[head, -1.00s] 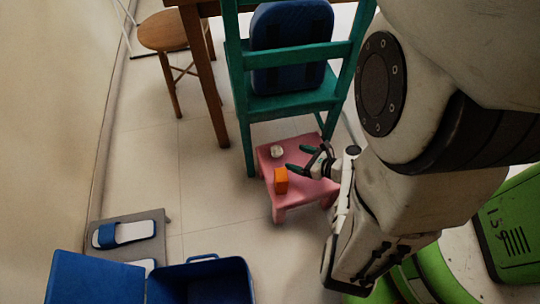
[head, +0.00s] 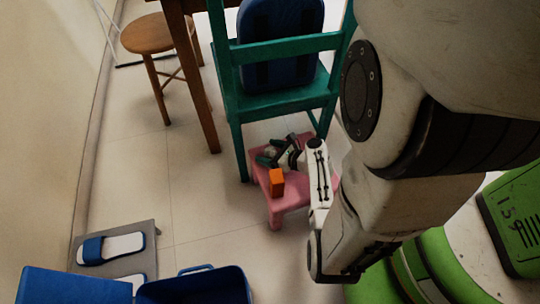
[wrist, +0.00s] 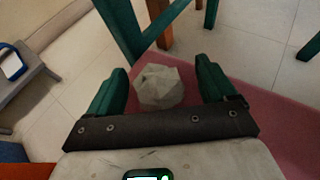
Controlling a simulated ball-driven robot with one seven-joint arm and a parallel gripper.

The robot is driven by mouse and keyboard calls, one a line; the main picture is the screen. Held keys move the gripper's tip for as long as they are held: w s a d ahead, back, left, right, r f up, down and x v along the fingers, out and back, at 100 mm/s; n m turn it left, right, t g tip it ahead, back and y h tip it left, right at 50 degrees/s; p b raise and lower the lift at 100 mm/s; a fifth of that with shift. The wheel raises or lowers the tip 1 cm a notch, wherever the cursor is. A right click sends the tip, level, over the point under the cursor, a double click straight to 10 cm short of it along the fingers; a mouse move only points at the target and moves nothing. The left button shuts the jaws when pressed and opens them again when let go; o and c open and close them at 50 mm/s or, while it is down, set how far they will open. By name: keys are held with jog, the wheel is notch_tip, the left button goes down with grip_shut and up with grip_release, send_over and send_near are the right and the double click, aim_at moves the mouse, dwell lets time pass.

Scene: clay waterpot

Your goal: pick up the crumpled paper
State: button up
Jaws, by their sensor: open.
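The crumpled paper (wrist: 160,86) is a pale grey, faceted ball on the pink stool (wrist: 262,112). In the wrist view it sits between the two green fingers of my gripper (wrist: 163,88), with a gap on each side. In the head view my gripper (head: 273,157) is over the far part of the stool (head: 290,203), and the paper (head: 269,151) is partly hidden by the fingers. My gripper is open and holds nothing.
An orange block (head: 276,182) stands on the stool's near left part. A teal chair (head: 240,105) with a blue backpack (head: 280,40) stands just behind.

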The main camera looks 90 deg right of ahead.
jog(key=shift+w+d+f, duration=0.1)
jog(key=shift+w+d, duration=0.05)
jog(key=shift+w, duration=0.05)
jog(key=shift+c, duration=0.3)
jog(key=c, duration=1)
